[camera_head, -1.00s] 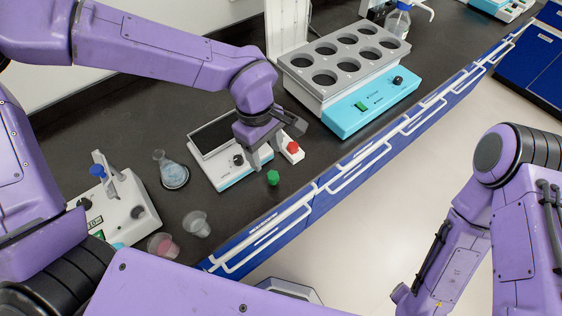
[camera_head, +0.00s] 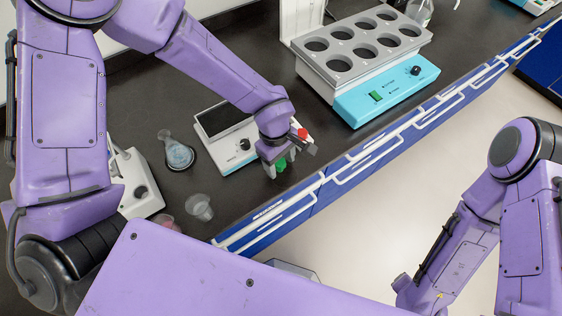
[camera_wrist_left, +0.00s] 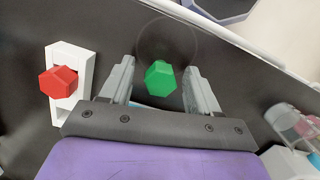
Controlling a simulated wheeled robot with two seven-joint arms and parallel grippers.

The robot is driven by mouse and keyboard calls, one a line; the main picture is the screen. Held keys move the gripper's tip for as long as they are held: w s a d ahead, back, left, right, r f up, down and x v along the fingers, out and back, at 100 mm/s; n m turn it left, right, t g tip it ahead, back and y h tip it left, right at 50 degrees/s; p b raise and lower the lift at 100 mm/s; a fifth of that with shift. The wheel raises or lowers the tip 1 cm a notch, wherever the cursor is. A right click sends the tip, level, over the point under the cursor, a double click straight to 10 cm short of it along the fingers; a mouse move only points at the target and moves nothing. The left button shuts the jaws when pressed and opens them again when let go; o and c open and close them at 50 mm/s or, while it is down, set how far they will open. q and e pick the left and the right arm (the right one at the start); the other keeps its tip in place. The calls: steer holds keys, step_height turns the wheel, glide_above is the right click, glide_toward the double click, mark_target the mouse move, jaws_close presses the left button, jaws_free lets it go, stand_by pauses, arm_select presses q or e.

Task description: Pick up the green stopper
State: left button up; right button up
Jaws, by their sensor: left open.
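The green stopper (camera_head: 281,163) is on the dark bench near its front edge. It also shows clearly in the left wrist view (camera_wrist_left: 160,78). My left gripper (camera_head: 282,166) is open and low over the bench, with one finger on each side of the stopper. In the left wrist view its fingers (camera_wrist_left: 160,68) flank the stopper, with a visible gap on both sides. My right arm shows at the right of the head view, but its gripper is not in view.
A red stopper (camera_wrist_left: 58,81) sits in a white holder (camera_wrist_left: 80,75) beside my left gripper. A small scale-like device (camera_head: 227,130), a flask (camera_head: 178,154) and a clear cup (camera_head: 200,207) stand to the left. A heating block (camera_head: 375,95) stands behind. The blue bench edge (camera_head: 310,205) is close in front.

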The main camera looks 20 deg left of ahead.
arm_select(q)
steer(key=c, duration=1.1)
steer(key=shift+o, duration=0.2)
